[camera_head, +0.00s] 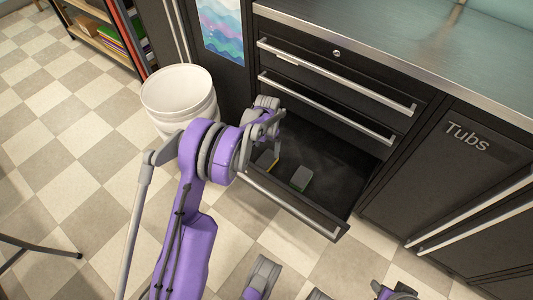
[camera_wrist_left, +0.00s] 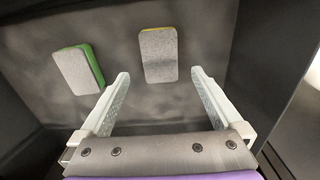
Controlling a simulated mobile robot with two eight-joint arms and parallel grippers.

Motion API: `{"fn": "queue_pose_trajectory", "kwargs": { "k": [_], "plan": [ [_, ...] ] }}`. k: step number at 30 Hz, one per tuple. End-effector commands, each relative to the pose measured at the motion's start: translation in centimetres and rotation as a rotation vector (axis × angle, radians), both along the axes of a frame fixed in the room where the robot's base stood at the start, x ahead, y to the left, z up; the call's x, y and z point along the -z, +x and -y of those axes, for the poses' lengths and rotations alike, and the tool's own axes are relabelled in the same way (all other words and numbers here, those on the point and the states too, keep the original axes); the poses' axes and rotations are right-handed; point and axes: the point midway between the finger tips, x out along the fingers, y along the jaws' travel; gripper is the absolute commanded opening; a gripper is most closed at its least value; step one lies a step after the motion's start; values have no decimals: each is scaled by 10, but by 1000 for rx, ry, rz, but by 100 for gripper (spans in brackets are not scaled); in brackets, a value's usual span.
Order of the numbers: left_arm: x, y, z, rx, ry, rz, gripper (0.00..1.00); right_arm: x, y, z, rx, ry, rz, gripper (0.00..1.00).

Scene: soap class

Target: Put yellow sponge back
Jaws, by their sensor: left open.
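The yellow sponge (camera_head: 267,159) lies on the floor of the open bottom drawer (camera_head: 297,203). In the left wrist view the yellow sponge (camera_wrist_left: 158,57) shows a grey top face and a thin yellow edge. My left gripper (camera_head: 270,130) is over the left part of the drawer. In the left wrist view my left gripper (camera_wrist_left: 160,77) is open and empty, its fingertips spread on either side of the sponge's near end and apart from it. My right gripper's fingers are not visible.
A green sponge with a grey face (camera_head: 300,179) lies in the same drawer; it also shows in the left wrist view (camera_wrist_left: 78,70). A white bucket (camera_head: 180,92) stands left of the drawer.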

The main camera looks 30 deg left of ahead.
Motion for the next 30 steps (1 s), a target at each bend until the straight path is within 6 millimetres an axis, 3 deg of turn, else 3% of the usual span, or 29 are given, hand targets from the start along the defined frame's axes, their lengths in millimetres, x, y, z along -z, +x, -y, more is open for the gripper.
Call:
{"fn": "queue_pose_trajectory", "kwargs": {
  "k": [3, 8, 11, 14, 21, 25, 30],
  "plan": [
    [-19, 0, 0, 0, 0, 0, 100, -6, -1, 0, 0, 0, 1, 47],
    [-33, -2, 2, 0, 1, 3, 100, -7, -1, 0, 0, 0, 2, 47],
    [-52, -8, 12, -1, 4, 18, 100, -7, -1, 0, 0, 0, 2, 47],
    [-83, -25, 30, -7, 9, 47, 100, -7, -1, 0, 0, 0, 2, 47],
    [-159, -94, 81, -27, 21, 146, 100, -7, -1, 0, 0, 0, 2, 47],
    [-184, -142, 104, -37, 19, 201, 100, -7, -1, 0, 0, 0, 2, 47],
    [-199, -208, 128, -53, 11, 274, 100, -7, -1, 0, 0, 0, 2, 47]
  ]
}}
